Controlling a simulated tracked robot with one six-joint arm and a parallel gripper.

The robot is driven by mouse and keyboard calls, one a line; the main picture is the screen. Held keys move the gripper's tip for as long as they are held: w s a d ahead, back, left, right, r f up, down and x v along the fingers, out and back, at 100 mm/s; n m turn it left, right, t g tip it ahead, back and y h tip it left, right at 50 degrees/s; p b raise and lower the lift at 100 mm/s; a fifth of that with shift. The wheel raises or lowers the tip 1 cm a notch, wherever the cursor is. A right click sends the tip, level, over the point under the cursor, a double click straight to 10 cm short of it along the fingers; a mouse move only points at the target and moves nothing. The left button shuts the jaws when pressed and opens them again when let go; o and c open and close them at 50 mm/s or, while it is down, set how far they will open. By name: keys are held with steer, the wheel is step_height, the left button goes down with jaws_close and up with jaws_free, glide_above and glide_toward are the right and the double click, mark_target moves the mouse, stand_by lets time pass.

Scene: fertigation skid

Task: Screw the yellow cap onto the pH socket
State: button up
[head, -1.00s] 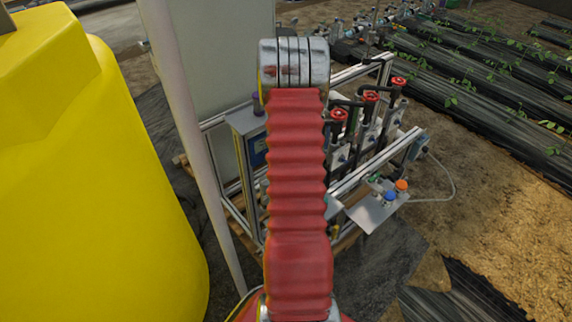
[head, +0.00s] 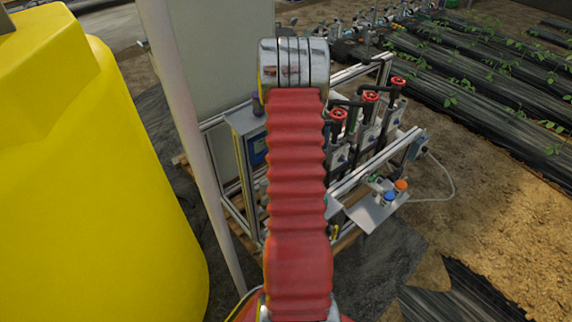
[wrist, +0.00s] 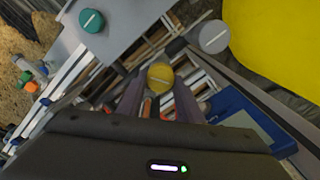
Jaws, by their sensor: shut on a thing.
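The yellow cap (wrist: 160,77) shows in the wrist view, round with a pale slot line across its top. My gripper (wrist: 158,88) is shut on it, with a dark finger on each side. In the head view my red arm hides the gripper and the cap. I cannot pick out the pH socket in either view.
A teal cap (wrist: 91,20) on a grey plate and a grey cap (wrist: 213,36) lie beyond my gripper. In the head view a small shelf (head: 369,214) carries a blue cap (head: 389,198) and an orange cap (head: 401,186), near red-handled valves (head: 371,96). A yellow tank (head: 90,190) stands left.

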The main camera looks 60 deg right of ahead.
stand_by(0.3)
steer(key=shift+m, duration=1.5)
steer(key=shift+s+m, duration=0.1)
steer(key=shift+m, duration=1.2)
steer(key=o, duration=1)
steer(key=shift+r, duration=0.15)
